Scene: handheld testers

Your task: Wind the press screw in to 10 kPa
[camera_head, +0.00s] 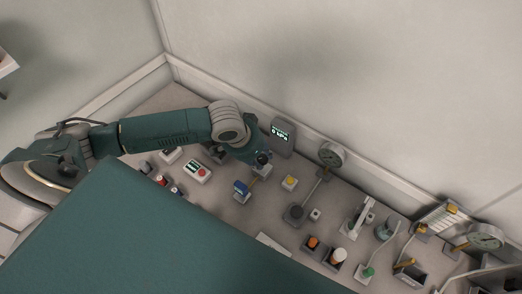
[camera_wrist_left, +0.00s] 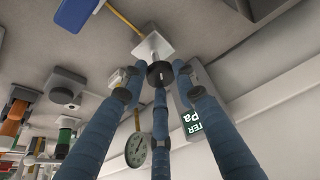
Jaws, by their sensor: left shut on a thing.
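The press screw has a dark round knob (camera_wrist_left: 159,73) in front of a pale block (camera_wrist_left: 153,46). My left gripper (camera_wrist_left: 158,82) has its blue fingers around this knob and is shut on it. In the head view my left gripper (camera_head: 262,158) is over the pale press block (camera_head: 262,171), and the fingers are small and partly hidden by the wrist. The pressure meter (camera_head: 282,136) stands against the wall behind, its green digits seeming to read 0 kPa. Part of its screen shows in the wrist view (camera_wrist_left: 192,121). My right gripper is out of view.
A blue-topped device (camera_head: 241,188) stands just left of the press, and a yellow button box (camera_head: 289,182) to its right. A round dial gauge (camera_head: 331,154) stands near the wall. Several other testers fill the bench's right side.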

